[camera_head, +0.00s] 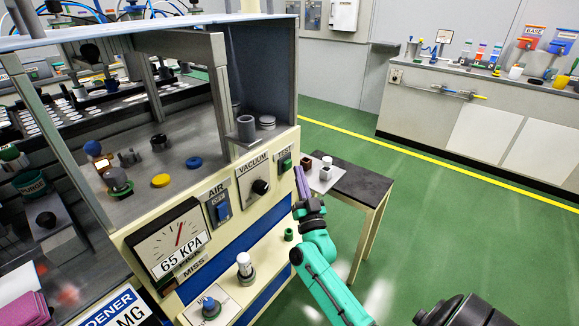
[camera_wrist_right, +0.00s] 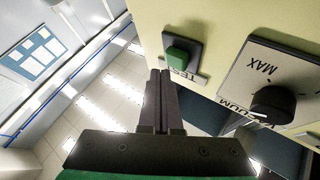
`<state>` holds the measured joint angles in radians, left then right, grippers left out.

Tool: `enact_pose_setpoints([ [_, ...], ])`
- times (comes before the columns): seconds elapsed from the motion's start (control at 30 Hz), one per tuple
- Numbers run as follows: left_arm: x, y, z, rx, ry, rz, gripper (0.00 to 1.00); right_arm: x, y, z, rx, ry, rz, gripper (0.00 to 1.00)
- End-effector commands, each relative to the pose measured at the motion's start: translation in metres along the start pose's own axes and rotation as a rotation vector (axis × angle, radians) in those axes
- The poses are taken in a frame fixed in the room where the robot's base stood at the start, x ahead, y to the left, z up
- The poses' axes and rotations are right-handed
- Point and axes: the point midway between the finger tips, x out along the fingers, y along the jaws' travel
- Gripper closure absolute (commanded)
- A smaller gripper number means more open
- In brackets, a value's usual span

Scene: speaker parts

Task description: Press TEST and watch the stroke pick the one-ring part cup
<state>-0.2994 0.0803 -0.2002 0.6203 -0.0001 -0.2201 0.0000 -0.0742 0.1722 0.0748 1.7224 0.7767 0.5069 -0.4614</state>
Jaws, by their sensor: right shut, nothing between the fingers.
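The green TEST button (camera_head: 285,165) is on the right end of the cream machine panel; it also shows in the right wrist view (camera_wrist_right: 179,60) with its label below. My right gripper (camera_head: 301,182) is shut and empty, just right of the button; its fingertips (camera_wrist_right: 160,73) are apart from the button in the wrist view. A grey cup (camera_head: 246,128) stands in the machine's right bay beside pale discs (camera_head: 267,122). Whether it has one ring is too small to tell. My left gripper is not in view.
A small dark table (camera_head: 350,185) with a tray stands behind my right arm. Green floor is open to the right.

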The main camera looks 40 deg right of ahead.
Motion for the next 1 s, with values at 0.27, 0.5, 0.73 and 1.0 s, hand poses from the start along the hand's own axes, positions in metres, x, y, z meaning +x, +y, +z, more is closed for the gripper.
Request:
enact_pose_setpoints([
  [0.27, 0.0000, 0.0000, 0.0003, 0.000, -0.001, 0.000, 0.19, 0.0008, -0.0005, 0.0004, 0.000, 0.000, 0.000, 1.00],
  [0.5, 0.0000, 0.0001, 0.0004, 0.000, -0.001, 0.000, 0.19, 0.0062, -0.0045, 0.0041, -0.001, 0.000, 0.000, 1.00],
  [0.73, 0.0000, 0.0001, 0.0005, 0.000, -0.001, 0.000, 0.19, 0.0061, -0.0045, 0.0042, 0.000, 0.000, 0.000, 1.00],
  [1.0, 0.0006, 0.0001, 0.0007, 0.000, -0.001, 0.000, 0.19, 0.0079, -0.0057, 0.0055, 0.000, 0.000, 0.000, 1.00],
])
